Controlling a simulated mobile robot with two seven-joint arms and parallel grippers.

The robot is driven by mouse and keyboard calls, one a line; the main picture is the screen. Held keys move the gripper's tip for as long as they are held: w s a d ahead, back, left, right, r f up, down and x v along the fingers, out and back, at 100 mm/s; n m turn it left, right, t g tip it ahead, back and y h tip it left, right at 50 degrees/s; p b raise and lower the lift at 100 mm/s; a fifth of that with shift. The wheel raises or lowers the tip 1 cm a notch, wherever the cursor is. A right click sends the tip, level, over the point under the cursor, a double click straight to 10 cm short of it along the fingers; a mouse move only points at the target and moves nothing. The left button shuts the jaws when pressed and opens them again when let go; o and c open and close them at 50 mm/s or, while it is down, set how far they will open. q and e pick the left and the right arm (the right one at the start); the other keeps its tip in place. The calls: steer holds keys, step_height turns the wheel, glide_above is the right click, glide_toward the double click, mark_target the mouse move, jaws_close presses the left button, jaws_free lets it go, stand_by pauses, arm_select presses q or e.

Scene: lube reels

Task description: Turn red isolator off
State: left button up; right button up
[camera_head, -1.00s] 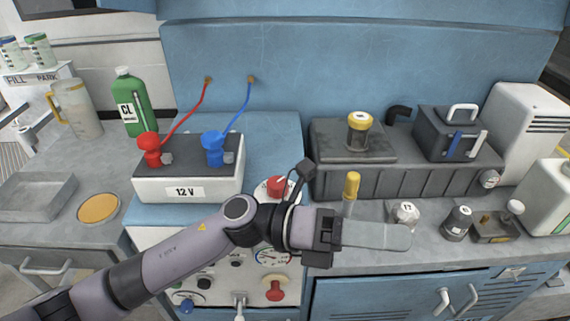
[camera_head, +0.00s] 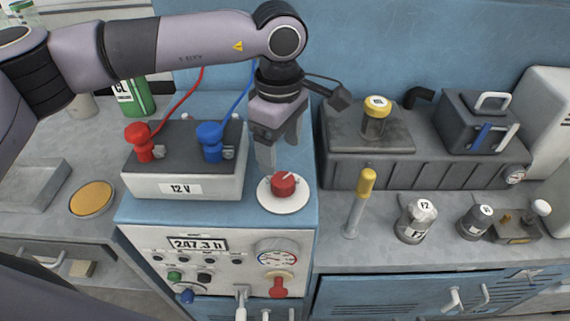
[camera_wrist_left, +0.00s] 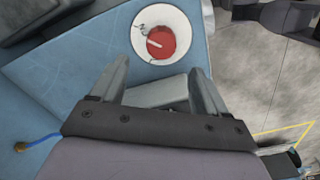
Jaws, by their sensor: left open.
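The red isolator (camera_head: 284,185) is a round red knob with a pale pointer line, on a white disc (camera_head: 270,203) on top of the blue cabinet. In the left wrist view the red knob (camera_wrist_left: 161,42) sits ahead of the fingertips, its pale line tilted. My left gripper (camera_head: 278,158) points down just above and behind the knob. In the left wrist view its two fingers (camera_wrist_left: 160,75) are apart with nothing between them, and the knob lies beyond them. My right gripper is not in view.
A 12 V battery (camera_head: 182,188) with red and blue terminal clamps stands left of the isolator. A yellow-topped lever (camera_head: 361,200) and small bottles stand to the right. Gauges, buttons and a red tap (camera_head: 280,285) are on the cabinet front below.

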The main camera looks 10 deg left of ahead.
mark_target(281, 178)
arm_select(q)
steer(key=shift+f+p, duration=0.6)
steer(key=shift+f, duration=2.9)
steer(key=c, duration=1)
steer(key=shift+c, duration=0.2)
